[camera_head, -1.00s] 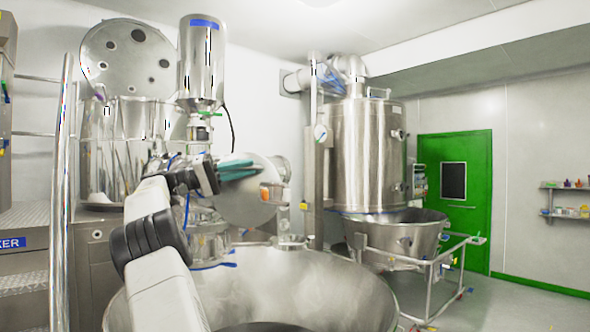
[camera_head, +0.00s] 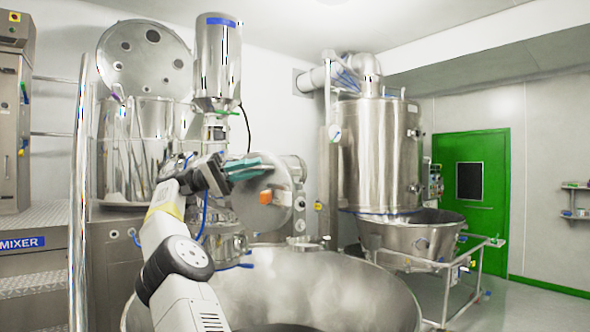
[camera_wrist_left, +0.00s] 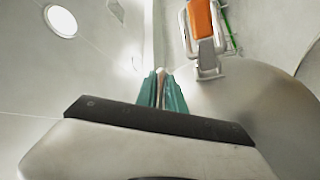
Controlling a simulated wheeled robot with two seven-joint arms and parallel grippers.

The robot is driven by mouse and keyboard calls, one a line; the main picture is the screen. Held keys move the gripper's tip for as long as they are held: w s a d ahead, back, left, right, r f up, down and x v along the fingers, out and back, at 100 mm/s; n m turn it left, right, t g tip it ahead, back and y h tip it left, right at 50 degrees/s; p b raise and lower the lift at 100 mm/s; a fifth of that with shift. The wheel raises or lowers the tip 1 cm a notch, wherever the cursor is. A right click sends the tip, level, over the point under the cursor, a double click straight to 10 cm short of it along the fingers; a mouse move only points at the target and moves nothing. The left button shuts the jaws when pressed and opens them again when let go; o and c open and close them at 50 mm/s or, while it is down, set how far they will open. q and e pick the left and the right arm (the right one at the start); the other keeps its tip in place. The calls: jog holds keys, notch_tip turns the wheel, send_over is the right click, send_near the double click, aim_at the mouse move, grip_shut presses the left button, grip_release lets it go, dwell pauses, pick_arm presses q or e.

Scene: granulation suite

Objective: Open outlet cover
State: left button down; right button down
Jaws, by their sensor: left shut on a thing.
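The outlet cover (camera_head: 272,213) is a round grey metal disc with an orange block (camera_head: 265,197) on it, beside the mixer in the head view. My left gripper (camera_head: 272,168) has teal fingers. They lie across the cover's upper edge, shut on it. In the left wrist view the fingers (camera_wrist_left: 161,82) point away from the camera close together, with a thin strip between them. The cover's pale curved surface (camera_wrist_left: 245,105) seems to be to their right, and an orange latch (camera_wrist_left: 201,18) is beyond. My right gripper is not seen.
A large open steel bowl (camera_head: 340,285) fills the front below my left arm. The mixer vessel (camera_head: 125,150) with its raised lid stands behind left. A steel tank (camera_head: 378,150) with a wheeled bowl frame stands right. A green door (camera_head: 490,215) is further right.

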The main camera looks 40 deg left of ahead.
pick_arm(q)
jog(key=shift+d+r, duration=0.15)
jog(key=c, duration=1.5)
grip_release()
jog(key=shift+d, duration=0.1)
jog(key=shift+w, duration=0.15)
